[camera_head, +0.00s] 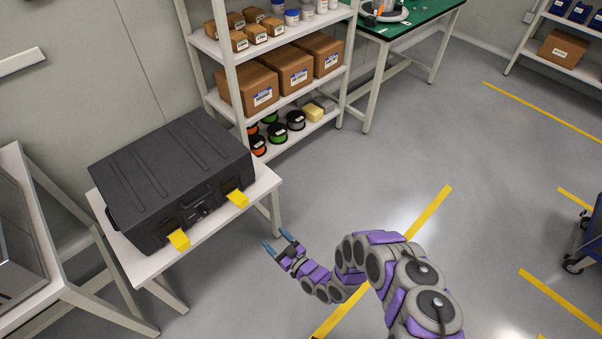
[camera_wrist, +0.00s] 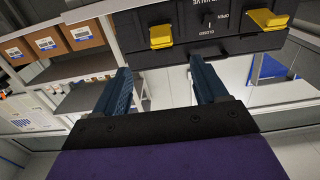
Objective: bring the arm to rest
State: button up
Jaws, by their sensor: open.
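My gripper (camera_head: 277,243) is at the end of my purple and grey arm, in the lower middle of the head view. Its two blue fingers are apart with nothing between them. It hangs in free air to the right of a white table and a black case (camera_head: 172,180), apart from both. In the wrist view the open fingers (camera_wrist: 159,88) point toward the case front (camera_wrist: 212,30), which has two yellow latches and a dial marked open and closed. The arm is bent, with its larger links at the lower right of the head view.
The case rests on the white table (camera_head: 150,268). A shelf (camera_head: 283,91) with cardboard boxes and spools stands behind. A green-topped workbench (camera_head: 408,20) is at the back. A dark blue cart (camera_head: 585,240) is at the right edge. The grey floor between is open, with yellow lines.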

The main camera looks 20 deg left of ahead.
jog(key=w+d+r+h, duration=0.3)
jog(key=w+d+h, duration=0.1)
jog(key=w+d, duration=0.5)
jog(key=w+d+r+h, duration=0.35)
jog(key=w+d, duration=0.35)
jog(key=w, duration=0.3)
jog(key=w+d+r+m+h, duration=0.2)
jog(key=d+r+m+h, duration=0.5)
jog(key=d+r, duration=1.25)
jog(key=s+d+r+m+g+h, duration=0.35)
jog(key=s+d+r, duration=0.8)
jog(key=s, duration=0.45)
jog(key=s+a+r+m+g, duration=0.1)
jog(key=s+r, duration=0.2)
jog(key=s, duration=0.7)
jog(key=s+a+r+m+g+y, duration=0.1)
jog(key=s+r+g, duration=0.1)
jog(key=s, duration=0.8)
jog(key=s+a+r+m+g, duration=0.1)
jog(key=s+r, duration=0.3)
jog(key=s, duration=0.6)
jog(key=shift+s+a+r+g, duration=0.15)
jog(key=shift+a+r+g, duration=0.1)
jog(key=shift+g, duration=0.4)
jog(key=shift+c, duration=0.4)
